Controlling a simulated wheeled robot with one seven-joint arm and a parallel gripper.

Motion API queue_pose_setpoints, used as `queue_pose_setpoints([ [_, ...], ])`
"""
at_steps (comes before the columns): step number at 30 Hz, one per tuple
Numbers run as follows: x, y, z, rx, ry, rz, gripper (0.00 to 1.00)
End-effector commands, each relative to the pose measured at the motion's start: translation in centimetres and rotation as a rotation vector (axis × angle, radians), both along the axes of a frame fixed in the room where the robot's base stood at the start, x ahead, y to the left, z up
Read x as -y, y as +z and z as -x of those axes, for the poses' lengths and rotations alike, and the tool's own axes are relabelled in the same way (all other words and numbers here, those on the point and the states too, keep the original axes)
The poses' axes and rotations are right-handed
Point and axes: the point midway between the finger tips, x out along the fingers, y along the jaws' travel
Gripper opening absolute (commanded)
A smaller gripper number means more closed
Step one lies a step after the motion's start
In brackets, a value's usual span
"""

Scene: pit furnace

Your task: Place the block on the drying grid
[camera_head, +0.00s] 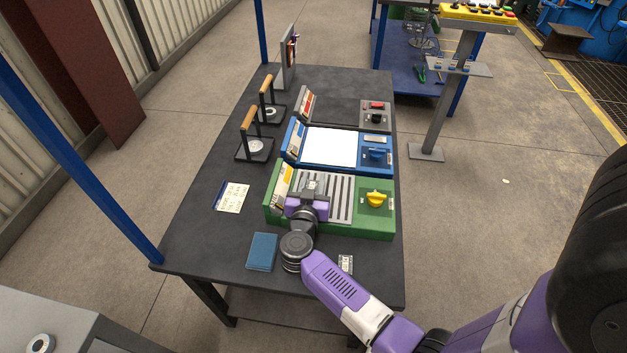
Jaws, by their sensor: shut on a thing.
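The drying grid (342,198) is the panel of light grey slats with dark gaps in the green unit at the near part of the dark bench. My purple gripper (313,188) is over the left part of the slats, pointing away from the camera. It is shut on a small grey piece at its fingertips, which I take to be the block. My gripper hides most of it, so its shape and whether it touches the slats cannot be told.
A yellow knob (377,198) stands on the green unit's right side. Behind is a blue unit with a white plate (329,147). Two wooden-handled stands (254,149) are at left. A blue book (262,252) and a paper card (231,197) lie nearer.

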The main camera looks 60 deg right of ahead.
Motion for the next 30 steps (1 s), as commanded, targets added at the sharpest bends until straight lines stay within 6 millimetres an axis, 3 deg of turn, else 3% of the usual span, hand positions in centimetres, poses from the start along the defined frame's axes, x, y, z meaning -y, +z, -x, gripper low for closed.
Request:
queue_pose_setpoints([
  [1, 0.0, -0.1, 0.0, 0.0, 0.0, 0.001, 0.0],
  [2, 0.0, -0.2, 0.0, 0.0, 0.0, -0.001, 0.34],
  [5, 0.0, -0.2, 0.0, 0.0, 0.0, -0.001, 0.53],
  [17, -0.1, 0.2, 0.0, -0.001, 0.0, 0.0, 0.53],
  [22, -2.3, 0.5, 0.8, -0.002, 0.002, 0.0, 0.53],
  [30, -7.6, 1.3, 2.6, -0.002, 0.003, 0.0, 0.53],
])
